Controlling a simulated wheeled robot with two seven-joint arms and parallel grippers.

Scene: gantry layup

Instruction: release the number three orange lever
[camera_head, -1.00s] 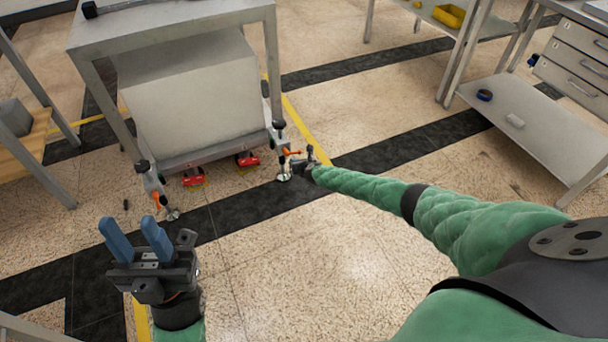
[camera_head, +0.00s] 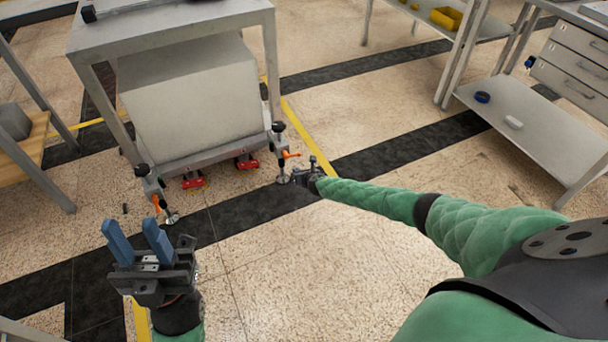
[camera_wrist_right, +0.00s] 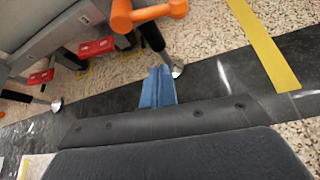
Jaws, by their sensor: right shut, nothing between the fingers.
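An orange lever (camera_head: 289,154) sits on the right front leg of the gantry table, above a levelling foot. It shows large in the right wrist view (camera_wrist_right: 150,12), at the top, beyond the fingertips. A second orange lever (camera_head: 156,203) is on the left front leg. I cannot read any number on either. My right gripper (camera_wrist_right: 158,88) is shut and empty, its blue fingers together, low by the right foot (camera_wrist_right: 177,70) and apart from the lever in the picture. My left gripper (camera_head: 134,243) is open and empty, blue fingers pointing up, at the lower left.
The grey table (camera_head: 180,34) with a large pale block (camera_head: 190,95) under it stands at the back left. Red pedals (camera_head: 246,162) show below its lower edge. A small dark object (camera_head: 125,208) lies on the floor. A shelf unit (camera_head: 520,120) stands at right. Floor between is clear.

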